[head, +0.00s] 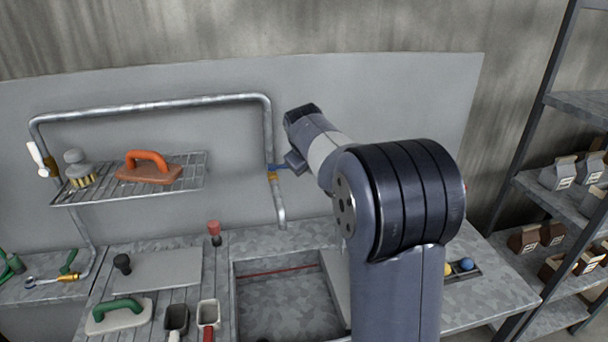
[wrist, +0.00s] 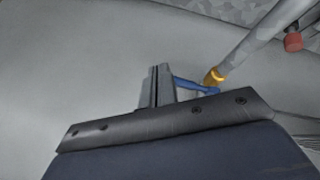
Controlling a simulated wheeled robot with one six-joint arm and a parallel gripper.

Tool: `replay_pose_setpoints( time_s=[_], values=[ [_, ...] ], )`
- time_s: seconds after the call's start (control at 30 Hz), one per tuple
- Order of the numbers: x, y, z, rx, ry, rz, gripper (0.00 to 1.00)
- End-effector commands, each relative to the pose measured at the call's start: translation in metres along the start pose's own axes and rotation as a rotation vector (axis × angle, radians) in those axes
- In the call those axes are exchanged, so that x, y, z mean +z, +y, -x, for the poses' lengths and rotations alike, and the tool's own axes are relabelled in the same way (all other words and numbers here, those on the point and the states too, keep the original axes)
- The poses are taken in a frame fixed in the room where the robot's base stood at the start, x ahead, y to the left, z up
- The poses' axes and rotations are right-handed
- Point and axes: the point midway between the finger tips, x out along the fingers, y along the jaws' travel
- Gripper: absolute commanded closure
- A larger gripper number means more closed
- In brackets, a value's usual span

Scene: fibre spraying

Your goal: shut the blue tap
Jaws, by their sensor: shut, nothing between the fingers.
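The blue tap (head: 281,167) sits on the right-hand downpipe, above the metal basin. Its blue lever sticks out to the right, away from the pipe. In the wrist view the blue lever (wrist: 196,86) runs from the brass fitting (wrist: 213,78) to the fingers of my gripper. My gripper (wrist: 160,72) is shut, with its fingers together and nothing between them. Its fingertips are beside the free end of the lever; I cannot tell whether they touch. In the head view my gripper (head: 294,163) is partly hidden by my arm.
A bent metal pipe (head: 150,106) runs along the grey panel. A wire shelf (head: 190,172) holds an orange-handled float (head: 150,168) and a brush (head: 78,168). A white-handled tap (head: 38,158) is at the left. The basin (head: 285,305) lies below. Shelves with small boxes stand right.

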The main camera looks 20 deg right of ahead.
Motion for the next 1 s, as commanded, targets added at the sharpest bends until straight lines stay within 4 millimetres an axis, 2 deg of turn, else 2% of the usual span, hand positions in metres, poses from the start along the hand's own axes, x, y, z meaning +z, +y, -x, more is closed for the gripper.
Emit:
replay_pose_setpoints(
  time_s=[0.2,0.4,0.83,1.0],
  values=[
    [0.009,0.021,0.034,0.002,0.003,-0.002,1.0],
    [0.012,0.03,0.048,-0.001,0.0,-0.001,1.0],
    [0.012,0.03,0.049,-0.002,-0.001,0.001,1.0],
    [0.009,0.022,0.036,-0.004,-0.004,0.003,1.0]
  ],
)
